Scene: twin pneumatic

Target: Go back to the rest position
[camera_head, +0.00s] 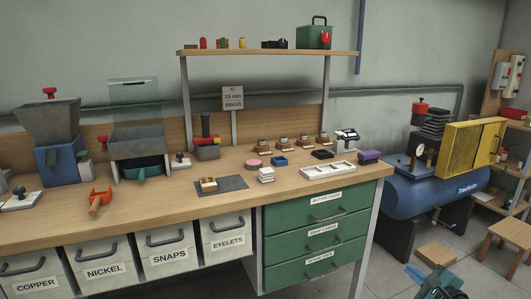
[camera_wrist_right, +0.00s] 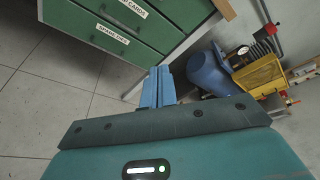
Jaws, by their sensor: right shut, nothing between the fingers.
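My right gripper (camera_head: 416,273) shows low at the right of the head view, in front of the bench's right end and below the bench top. In the right wrist view its two blue fingers (camera_wrist_right: 158,84) are side by side and shut, with nothing between them. The wrist view looks past them to the green drawer unit (camera_wrist_right: 135,20) and the grey floor. The rest of my right arm is mostly cut off by the bottom edge of the head view. My left gripper is in neither view.
The wooden workbench (camera_head: 220,192) holds small parts, a white tray (camera_head: 328,171) and machines. Labelled bins hang below. A blue compressor (camera_head: 430,192) with a yellow guard stands to the right. A cardboard box (camera_head: 437,254) lies near my right gripper. Tiled floor (camera_wrist_right: 55,90) is open before the drawers.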

